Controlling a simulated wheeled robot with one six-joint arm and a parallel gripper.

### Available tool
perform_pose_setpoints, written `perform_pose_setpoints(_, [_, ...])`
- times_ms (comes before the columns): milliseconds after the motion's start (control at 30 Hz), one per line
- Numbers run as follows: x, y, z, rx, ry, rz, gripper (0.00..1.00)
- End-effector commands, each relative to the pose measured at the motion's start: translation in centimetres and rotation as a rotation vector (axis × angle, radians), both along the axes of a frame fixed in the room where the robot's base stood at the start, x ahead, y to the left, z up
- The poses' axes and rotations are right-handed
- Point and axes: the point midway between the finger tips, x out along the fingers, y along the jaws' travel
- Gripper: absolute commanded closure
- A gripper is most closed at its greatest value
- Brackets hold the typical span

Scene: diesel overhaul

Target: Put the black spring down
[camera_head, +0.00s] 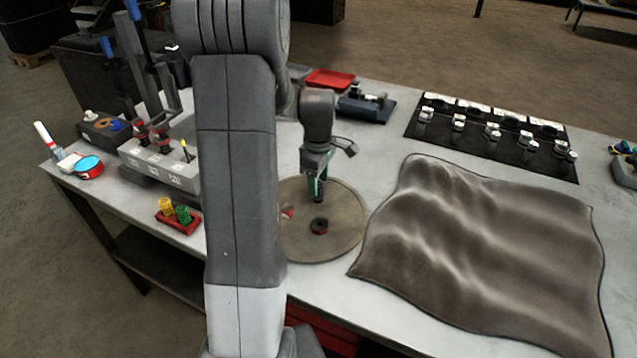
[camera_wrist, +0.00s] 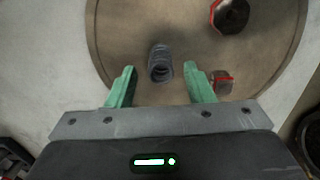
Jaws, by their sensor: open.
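The black spring (camera_wrist: 161,64) shows in the wrist view between my two green fingertips, with a gap on each side. It appears to stand on the round tan plate (camera_wrist: 115,30), though I cannot tell for sure that it touches it. My gripper (camera_head: 316,188) is open and points down over the plate, which also shows in the head view (camera_head: 345,245). In the head view the spring is hard to make out against the fingers.
A brown cloth (camera_head: 480,255) covers the table's right. A red tray (camera_head: 180,218) holds yellow and green springs. A black mat (camera_head: 480,155) holds several metal parts.

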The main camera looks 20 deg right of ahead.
Motion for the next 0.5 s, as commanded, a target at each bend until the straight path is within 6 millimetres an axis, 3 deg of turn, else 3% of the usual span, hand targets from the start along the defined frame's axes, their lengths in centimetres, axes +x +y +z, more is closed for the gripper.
perform_pose_setpoints(300, [0.1, 0.0, 6.8, -0.003, -0.005, 0.000, 0.52])
perform_pose_setpoints(500, [0.0, 0.0, 9.8, -0.001, -0.002, 0.000, 0.52])
